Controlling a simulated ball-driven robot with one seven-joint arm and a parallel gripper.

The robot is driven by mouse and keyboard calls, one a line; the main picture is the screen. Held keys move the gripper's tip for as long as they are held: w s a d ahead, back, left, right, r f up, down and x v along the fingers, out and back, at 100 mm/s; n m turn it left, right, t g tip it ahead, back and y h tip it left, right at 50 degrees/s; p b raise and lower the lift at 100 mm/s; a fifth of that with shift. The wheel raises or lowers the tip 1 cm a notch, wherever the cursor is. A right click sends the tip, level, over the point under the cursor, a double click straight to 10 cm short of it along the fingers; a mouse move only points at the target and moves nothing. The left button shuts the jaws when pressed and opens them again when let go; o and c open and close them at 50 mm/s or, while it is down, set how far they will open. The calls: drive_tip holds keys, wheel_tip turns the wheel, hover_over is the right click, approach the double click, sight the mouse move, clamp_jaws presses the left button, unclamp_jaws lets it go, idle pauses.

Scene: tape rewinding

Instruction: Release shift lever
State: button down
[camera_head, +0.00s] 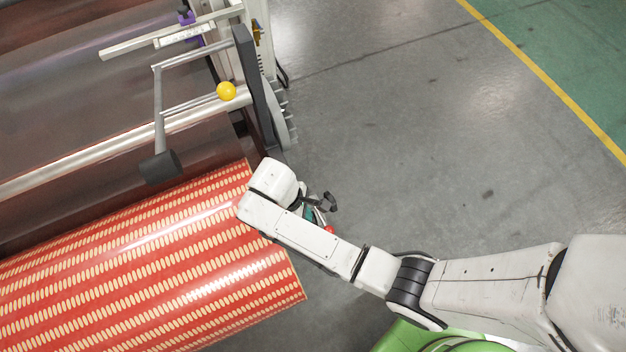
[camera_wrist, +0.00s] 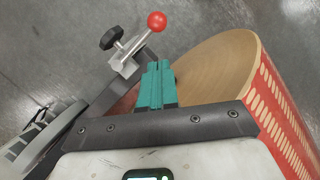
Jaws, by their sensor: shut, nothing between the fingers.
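A lever with a red ball end (camera_wrist: 157,21) rises from a metal block in the wrist view, beside a black knob (camera_wrist: 112,38). Its red ball also shows just past my arm in the head view (camera_head: 330,229). My gripper (camera_wrist: 157,70) has teal fingers, closed together and empty. They are close to the lever's metal block in the picture; I cannot tell if they touch it. In the head view my wrist hides most of the gripper and the lever's base.
A large roll with a red and cream pattern (camera_head: 140,270) lies beside my wrist. A frame with a yellow ball (camera_head: 226,91), a metal bar and a dark end plate (camera_head: 258,90) stands beyond it. Grey floor (camera_head: 430,130) is open to the right.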

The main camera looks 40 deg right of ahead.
sight(321, 216)
drive_tip(key=b+x, duration=0.1)
drive_tip(key=x, duration=0.9)
drive_tip(key=shift+s+d+r+n+p, duration=0.15)
drive_tip(key=shift+s+d+n+p, duration=0.35)
drive_tip(key=shift+d+n, duration=0.1)
drive_tip(key=shift+s+d+n+h+p, duration=0.3)
drive_tip(key=shift+d+n+p, duration=0.2)
drive_tip(key=shift+n, duration=0.2)
drive_tip(key=d+n+t+p, duration=0.2)
drive_tip(key=d+n+p, duration=0.2)
drive_tip(key=d+n, duration=0.4)
drive_tip(key=shift+w+t+h, duration=0.15)
drive_tip(key=shift+t+h, duration=0.25)
drive_tip(key=shift+d, duration=0.15)
